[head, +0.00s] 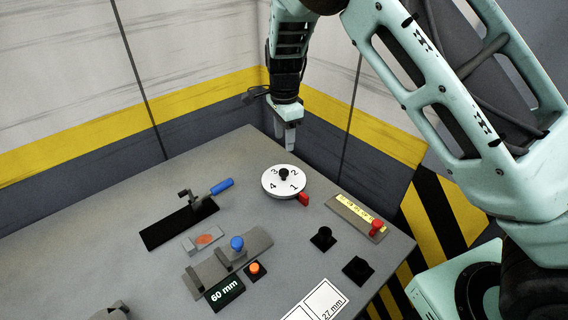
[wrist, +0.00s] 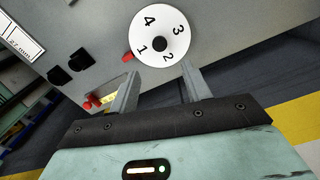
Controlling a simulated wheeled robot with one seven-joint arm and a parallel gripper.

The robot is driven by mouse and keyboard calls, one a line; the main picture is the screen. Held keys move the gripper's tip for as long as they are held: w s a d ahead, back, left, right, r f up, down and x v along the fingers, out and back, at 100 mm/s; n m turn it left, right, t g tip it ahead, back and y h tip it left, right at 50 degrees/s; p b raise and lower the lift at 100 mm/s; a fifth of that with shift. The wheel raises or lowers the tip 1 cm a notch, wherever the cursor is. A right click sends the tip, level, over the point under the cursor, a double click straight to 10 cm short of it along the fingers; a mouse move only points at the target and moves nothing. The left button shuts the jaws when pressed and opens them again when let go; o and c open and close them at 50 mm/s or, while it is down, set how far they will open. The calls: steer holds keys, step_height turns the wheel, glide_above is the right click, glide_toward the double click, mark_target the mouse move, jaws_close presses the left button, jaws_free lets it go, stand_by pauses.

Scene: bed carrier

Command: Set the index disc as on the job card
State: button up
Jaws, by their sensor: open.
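The index disc (head: 271,185) is a white round plate with the numbers 1 to 4 and a black centre knob (head: 284,174). In the head view a red pointer (head: 303,199) sits at its lower right edge, closest to the 1. The disc (wrist: 172,28) also shows in the wrist view, with the red pointer (wrist: 128,57) beside the 1. My gripper (head: 290,144) is above and behind the disc, apart from it. Its fingers (wrist: 158,85) are open and empty. A white job card (head: 325,299) lies at the front edge, partly cut off; "27 mm" is readable on it.
A yellow scale with a red slider (head: 376,227) lies right of the disc. Two black knobs (head: 323,238) stand in front. A blue-handled lever (head: 221,186), a blue-knobbed fixture (head: 237,243), an orange button (head: 255,269) and a "60 mm" display (head: 224,294) are to the left. Walls stand behind.

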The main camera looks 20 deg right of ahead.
mark_target(284, 171)
step_height(284, 171, down, 11)
steer(key=shift+r+p, duration=0.1)
steer(key=shift+p, duration=0.85)
steer(key=c, duration=1)
